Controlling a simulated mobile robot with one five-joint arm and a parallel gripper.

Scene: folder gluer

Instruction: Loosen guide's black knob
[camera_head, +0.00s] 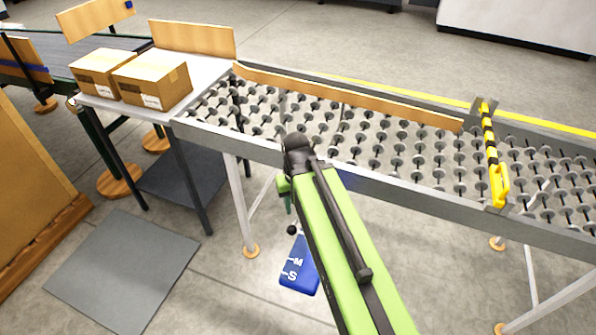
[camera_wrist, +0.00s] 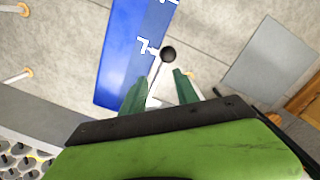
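A black ball knob (camera_wrist: 168,53) shows in the wrist view, just beyond my gripper's fingertips, on a thin rod that runs back between the fingers. It also shows in the head view (camera_head: 292,230), just below my gripper (camera_head: 288,203). My gripper's green fingers (camera_wrist: 158,78) stand apart, on either side of the rod, and I see no contact. A blue plate (camera_head: 300,268) with white letters M and S lies behind the knob; in the wrist view the plate (camera_wrist: 125,55) fills the upper middle. What the rod is fixed to is hidden.
The skate-wheel conveyor (camera_head: 400,187) runs across behind my arm, with a wooden rail (camera_head: 350,97) and a yellow-black bar (camera_head: 490,140) on it. Two cardboard boxes (camera_head: 150,80) sit on a table at left. A grey mat (camera_head: 122,270) lies on the floor.

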